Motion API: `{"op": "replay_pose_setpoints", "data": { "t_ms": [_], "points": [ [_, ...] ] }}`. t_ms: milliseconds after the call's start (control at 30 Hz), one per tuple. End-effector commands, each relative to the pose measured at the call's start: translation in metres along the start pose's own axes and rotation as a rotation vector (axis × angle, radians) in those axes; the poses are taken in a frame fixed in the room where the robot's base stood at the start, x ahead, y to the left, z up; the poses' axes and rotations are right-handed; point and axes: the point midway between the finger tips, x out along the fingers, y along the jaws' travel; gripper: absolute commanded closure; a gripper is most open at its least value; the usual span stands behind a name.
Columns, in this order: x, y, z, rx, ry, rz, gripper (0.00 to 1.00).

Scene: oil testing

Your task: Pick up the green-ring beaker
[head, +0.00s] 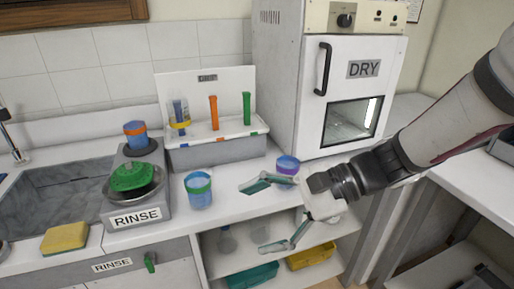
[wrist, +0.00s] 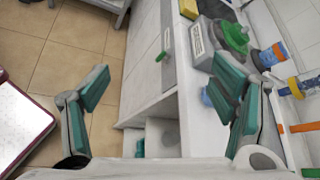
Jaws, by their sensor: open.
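The green-ring beaker (head: 199,191), blue with a green band at its rim, stands upright on the white counter right of the rinse station in the head view. In the wrist view, a blue piece (wrist: 207,97), apparently this beaker, shows beside my right-hand finger, which hides much of it. My gripper (head: 263,215) is open and empty, to the right of the beaker and apart from it, at the counter's front edge. Its spread fingers (wrist: 163,90) also show in the wrist view.
A purple-ring beaker (head: 288,165) stands behind my gripper. A rack (head: 205,155) stands behind, a dryer (head: 345,95) right, a yellow sponge (head: 64,238) left.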

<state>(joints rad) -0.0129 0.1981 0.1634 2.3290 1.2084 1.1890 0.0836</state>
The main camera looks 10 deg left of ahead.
Motion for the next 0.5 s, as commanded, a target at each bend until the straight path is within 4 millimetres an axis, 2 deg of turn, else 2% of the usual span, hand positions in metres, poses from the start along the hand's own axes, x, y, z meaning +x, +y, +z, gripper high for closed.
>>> {"op": "replay_pose_setpoints", "data": {
  "t_ms": [33, 200, 400, 500],
  "points": [
    [0.016, -0.009, -0.022, 0.079, -0.056, -0.046, 0.21],
    [0.052, -0.045, -0.078, 0.333, -0.214, -0.234, 0.21],
    [0.078, -0.07, -0.139, 0.56, -0.321, -0.41, 0.21],
    [0.084, -0.075, -0.158, 0.624, -0.347, -0.464, 0.21]
  ]
}}
